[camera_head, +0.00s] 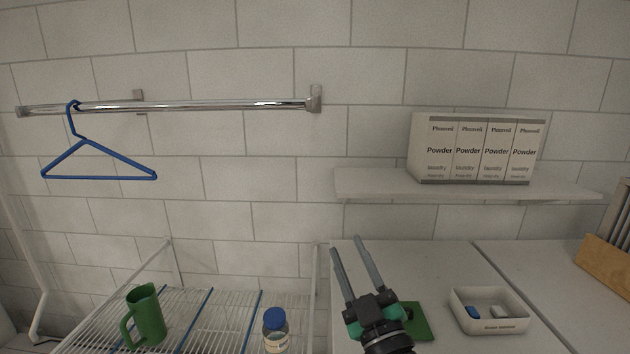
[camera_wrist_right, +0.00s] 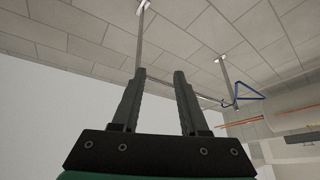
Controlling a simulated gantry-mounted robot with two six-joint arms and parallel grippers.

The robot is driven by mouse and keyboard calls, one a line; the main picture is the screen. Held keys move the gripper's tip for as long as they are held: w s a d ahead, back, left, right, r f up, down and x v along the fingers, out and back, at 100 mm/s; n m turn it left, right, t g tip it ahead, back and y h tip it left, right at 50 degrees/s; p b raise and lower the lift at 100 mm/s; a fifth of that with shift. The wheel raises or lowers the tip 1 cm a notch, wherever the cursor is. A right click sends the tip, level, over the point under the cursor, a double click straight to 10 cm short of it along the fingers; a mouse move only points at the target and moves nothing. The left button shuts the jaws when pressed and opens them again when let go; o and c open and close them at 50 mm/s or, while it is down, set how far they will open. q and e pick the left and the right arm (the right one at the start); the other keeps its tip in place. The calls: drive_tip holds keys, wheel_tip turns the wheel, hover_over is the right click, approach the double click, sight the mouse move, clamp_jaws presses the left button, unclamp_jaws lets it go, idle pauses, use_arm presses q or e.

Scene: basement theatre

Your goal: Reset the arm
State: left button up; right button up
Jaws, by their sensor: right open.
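My right gripper (camera_head: 351,264) is in the lower middle of the head view, over the white countertop (camera_head: 440,262). Its two fingers are spread and point up and away, with nothing between them. In the right wrist view the same open fingers (camera_wrist_right: 158,76) show against the ceiling and wall. My left gripper is not in either view.
A blue hanger (camera_head: 98,160) hangs on a chrome rail (camera_head: 220,105). A green mug (camera_head: 147,315) and a blue-capped jar (camera_head: 275,330) stand on the wire rack (camera_head: 190,300). A white tray (camera_head: 490,312) sits right of a green object (camera_head: 416,322). Powder boxes (camera_head: 480,148) stand on the wall shelf (camera_head: 460,187).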

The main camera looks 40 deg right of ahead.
drive_tip(key=s+a+r+t+y, duration=0.4)
drive_tip(key=s+a+r+y, duration=0.15)
drive_tip(key=a+r, duration=0.35)
drive_tip(key=s+a+r+t+y, duration=0.35)
drive_tip(key=a+r+y, duration=0.4)
drive_tip(key=r, duration=0.45)
wheel_tip(320, 180, up, 21)
drive_tip(key=h+p, duration=0.1)
drive_tip(key=p, duration=1.9)
drive_tip(key=shift+a+f+m+p, duration=0.2)
drive_tip(key=shift+m+p, duration=0.1)
drive_tip(key=shift+p, duration=0.1)
drive_tip(key=shift+o, duration=1.3)
drive_tip(key=shift+f+g+b, duration=0.25)
drive_tip(key=shift+f+b, duration=0.05)
drive_tip(key=shift+o, duration=0.8)
drive_tip(key=shift+w+d+h, duration=0.1)
drive_tip(key=shift+h, duration=0.2)
